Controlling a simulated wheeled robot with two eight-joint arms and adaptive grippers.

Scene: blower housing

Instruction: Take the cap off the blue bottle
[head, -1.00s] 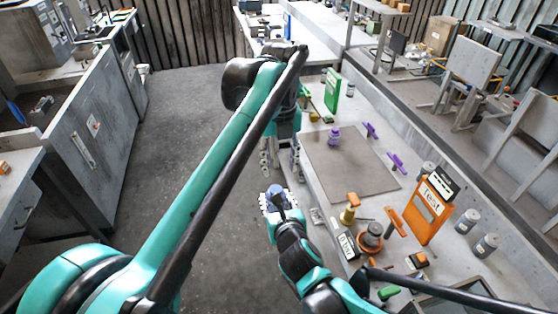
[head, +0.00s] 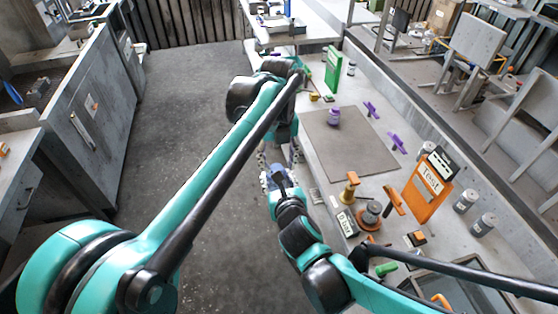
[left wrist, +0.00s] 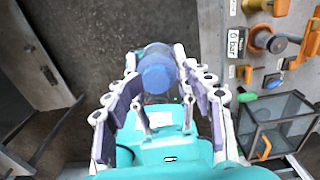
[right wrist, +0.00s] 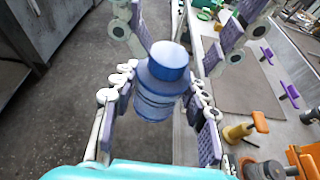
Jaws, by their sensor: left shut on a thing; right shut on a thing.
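The blue bottle (right wrist: 155,98) stands roughly upright between the fingers of my right gripper (right wrist: 160,100) in the right wrist view. Its round blue cap (right wrist: 169,62) sits at its top. My right gripper is shut on the bottle's body. My left gripper's fingers come in from the top of that view on both sides of the cap. In the left wrist view, the cap (left wrist: 158,78) faces the camera between my left gripper's fingertips (left wrist: 160,75), which are shut on it. In the head view, both grippers meet around the blue bottle (head: 275,179).
Open floor (head: 190,130) lies left of the grippers.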

